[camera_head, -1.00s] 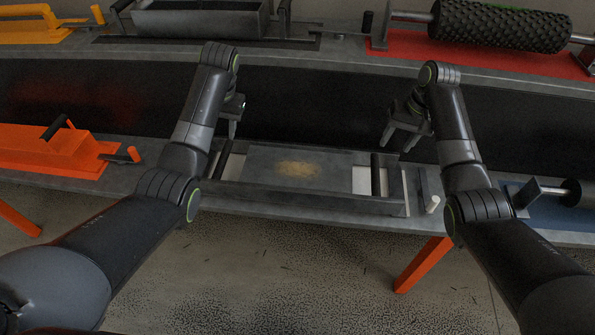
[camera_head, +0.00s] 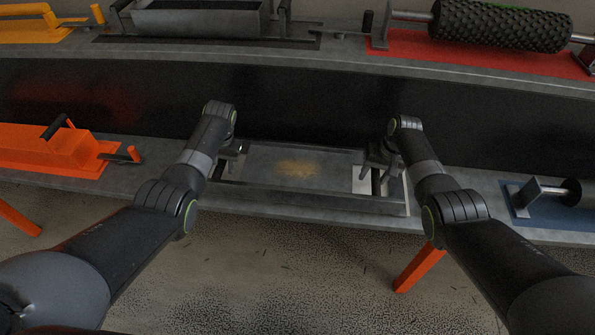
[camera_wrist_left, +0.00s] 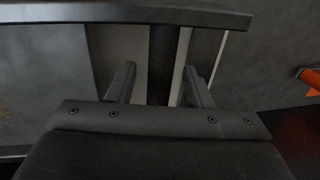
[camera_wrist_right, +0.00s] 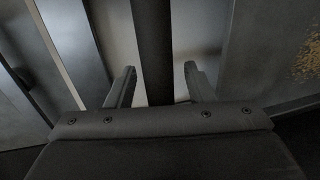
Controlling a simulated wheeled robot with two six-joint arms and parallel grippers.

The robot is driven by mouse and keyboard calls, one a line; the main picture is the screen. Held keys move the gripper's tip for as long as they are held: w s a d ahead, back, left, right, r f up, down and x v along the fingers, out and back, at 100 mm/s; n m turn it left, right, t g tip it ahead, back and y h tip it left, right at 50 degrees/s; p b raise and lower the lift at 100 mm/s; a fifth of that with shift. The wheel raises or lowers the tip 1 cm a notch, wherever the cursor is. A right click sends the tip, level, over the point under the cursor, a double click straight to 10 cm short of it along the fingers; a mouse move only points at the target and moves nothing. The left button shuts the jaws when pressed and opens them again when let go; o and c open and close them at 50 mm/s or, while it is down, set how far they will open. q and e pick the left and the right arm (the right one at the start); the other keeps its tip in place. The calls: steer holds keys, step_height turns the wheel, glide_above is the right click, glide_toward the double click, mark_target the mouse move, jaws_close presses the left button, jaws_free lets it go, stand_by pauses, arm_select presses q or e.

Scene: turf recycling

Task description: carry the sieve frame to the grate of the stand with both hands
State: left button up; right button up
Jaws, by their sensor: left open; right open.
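The sieve frame (camera_head: 310,196) lies on the near bench in the middle, a grey rectangular frame with a dark handle bar at each end and a tan granular patch on its grey centre panel. My left gripper (camera_head: 232,160) is at its left end, open; in the left wrist view its fingers (camera_wrist_left: 161,80) straddle a dark bar (camera_wrist_left: 163,45). My right gripper (camera_head: 385,165) is at the right end, open; in the right wrist view its fingers (camera_wrist_right: 158,78) stand either side of a dark bar (camera_wrist_right: 153,40). I cannot make out the grate of the stand.
An orange block with a black handle (camera_head: 45,147) is on the bench at left. A roller on a blue plate (camera_head: 545,212) is at right. The far bench holds a grey trough (camera_head: 200,20) and a black studded roller (camera_head: 500,25) on red. A dark gap separates the benches.

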arm_select(q)
steer(key=shift+a+f, duration=0.15)
steer(key=shift+f, duration=0.4)
arm_select(e)
steer(key=shift+a+f, duration=0.15)
steer(key=shift+f, duration=0.45)
arm_select(q)
jaws_close()
arm_select(e)
jaws_close()
arm_select(q)
steer(key=shift+r, duration=0.1)
arm_select(e)
steer(key=shift+r, duration=0.1)
